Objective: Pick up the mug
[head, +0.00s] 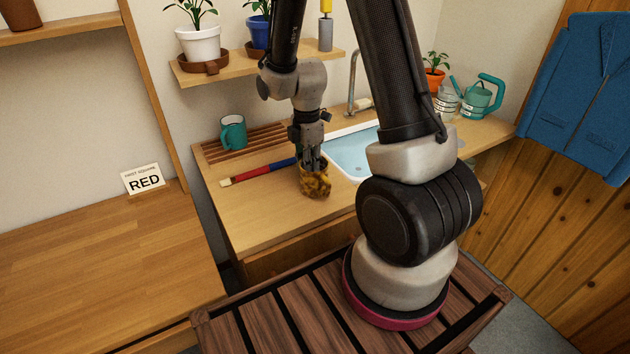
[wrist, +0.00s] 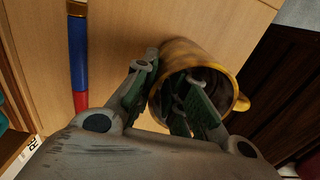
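A mottled yellow-brown mug (head: 317,186) stands on the wooden counter left of the sink. In the wrist view the mug (wrist: 205,52) shows its open mouth and a yellow handle at the right. My gripper (head: 312,162) is down at the mug from above. In the wrist view my gripper (wrist: 172,95) has its fingers apart, one outside the mug's left wall and one over or inside the mouth. I see no clear clamping on the wall. A second mug, teal (head: 233,134), stands on the slatted drainer at the back left.
A red and blue stick-like tool (head: 258,172) lies on the counter left of the mug. The sink (head: 350,150) is to the right. A shelf (head: 255,68) with potted plants hangs above. A card reading "RED" (head: 143,179) stands on the left worktop. The front left counter is clear.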

